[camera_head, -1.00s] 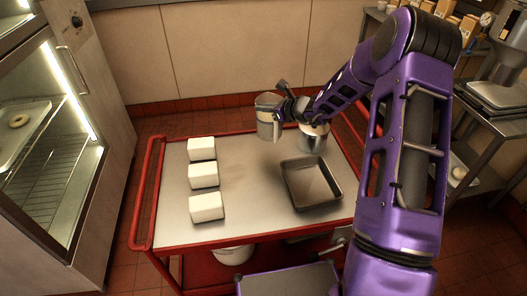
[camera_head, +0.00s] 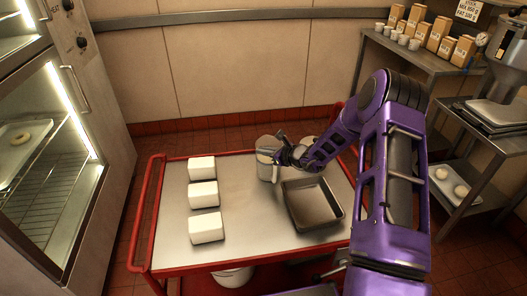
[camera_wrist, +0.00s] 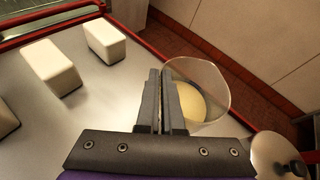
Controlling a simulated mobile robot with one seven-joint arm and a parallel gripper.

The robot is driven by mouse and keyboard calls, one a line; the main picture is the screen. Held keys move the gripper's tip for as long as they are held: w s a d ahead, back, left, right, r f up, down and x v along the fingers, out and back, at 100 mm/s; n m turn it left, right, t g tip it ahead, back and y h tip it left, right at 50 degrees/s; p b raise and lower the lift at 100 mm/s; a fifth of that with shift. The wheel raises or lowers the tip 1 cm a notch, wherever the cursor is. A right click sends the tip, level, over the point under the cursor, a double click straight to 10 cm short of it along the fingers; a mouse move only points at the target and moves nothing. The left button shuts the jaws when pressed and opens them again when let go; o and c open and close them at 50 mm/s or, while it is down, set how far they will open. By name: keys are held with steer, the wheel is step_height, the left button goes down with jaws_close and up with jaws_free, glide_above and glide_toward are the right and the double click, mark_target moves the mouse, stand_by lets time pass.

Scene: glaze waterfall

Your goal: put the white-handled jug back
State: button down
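The jug (camera_wrist: 212,82) shows a pale yellow content inside and looks about upright. Its base is hidden, so I cannot tell whether it touches the cart top.
A grey pan (camera_head: 312,204) lies on the cart top (camera_head: 250,215) near the jug. A metal pot (camera_head: 308,141) stands behind my arm; its knobbed lid (camera_wrist: 277,156) shows in the wrist view. Three white blocks (camera_head: 203,194) line the left. The middle strip is clear.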

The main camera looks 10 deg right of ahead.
steer(key=c, duration=1.4)
jaws_free()
steer(key=o, duration=0.3)
steer(key=shift+o, duration=0.2)
steer(key=v, duration=1.2)
steer(key=shift+a, duration=0.1)
